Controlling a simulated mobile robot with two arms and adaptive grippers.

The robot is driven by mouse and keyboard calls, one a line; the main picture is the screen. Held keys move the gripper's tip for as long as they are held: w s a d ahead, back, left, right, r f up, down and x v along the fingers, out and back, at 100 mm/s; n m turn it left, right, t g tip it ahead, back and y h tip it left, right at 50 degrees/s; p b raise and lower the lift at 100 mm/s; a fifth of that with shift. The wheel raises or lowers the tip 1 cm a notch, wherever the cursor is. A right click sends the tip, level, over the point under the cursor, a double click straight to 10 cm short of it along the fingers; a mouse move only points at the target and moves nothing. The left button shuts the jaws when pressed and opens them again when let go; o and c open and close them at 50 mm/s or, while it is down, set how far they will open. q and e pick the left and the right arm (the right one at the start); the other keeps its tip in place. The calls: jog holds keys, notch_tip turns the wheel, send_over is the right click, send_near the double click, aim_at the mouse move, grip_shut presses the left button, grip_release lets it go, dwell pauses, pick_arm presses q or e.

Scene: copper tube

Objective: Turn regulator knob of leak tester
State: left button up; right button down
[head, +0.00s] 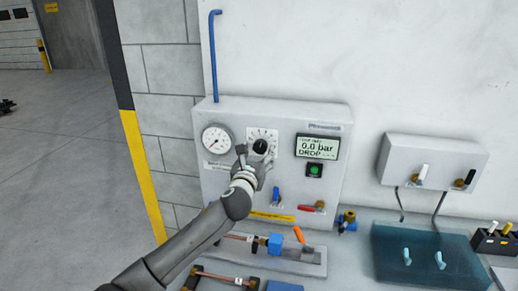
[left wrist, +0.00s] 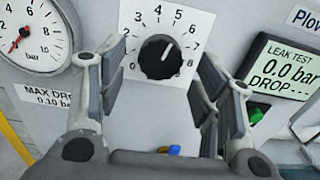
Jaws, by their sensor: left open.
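The leak tester (head: 230,113) is a light grey wall panel. Its black regulator knob (head: 260,146) sits on a white numbered dial plate; in the left wrist view the knob (left wrist: 160,57) has a white pointer line tilted slightly right of straight up, toward about 5. My left gripper (head: 256,157) is in front of the panel, just below the knob. In the left wrist view the left gripper (left wrist: 158,82) is open, with its fingers to either side of the knob and apart from it. The right gripper is in neither view.
A round gauge (head: 217,138) is left of the knob. A display (head: 317,147) reading 0.0 bar DROP is to the right, above a green button (head: 314,170). Blue and red valve handles sit lower. A grey box (head: 432,160) and a teal mat (head: 390,275) are further right.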

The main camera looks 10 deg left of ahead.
pick_arm(q)
jog(key=shift+w, duration=1.05)
jog(key=c, duration=1)
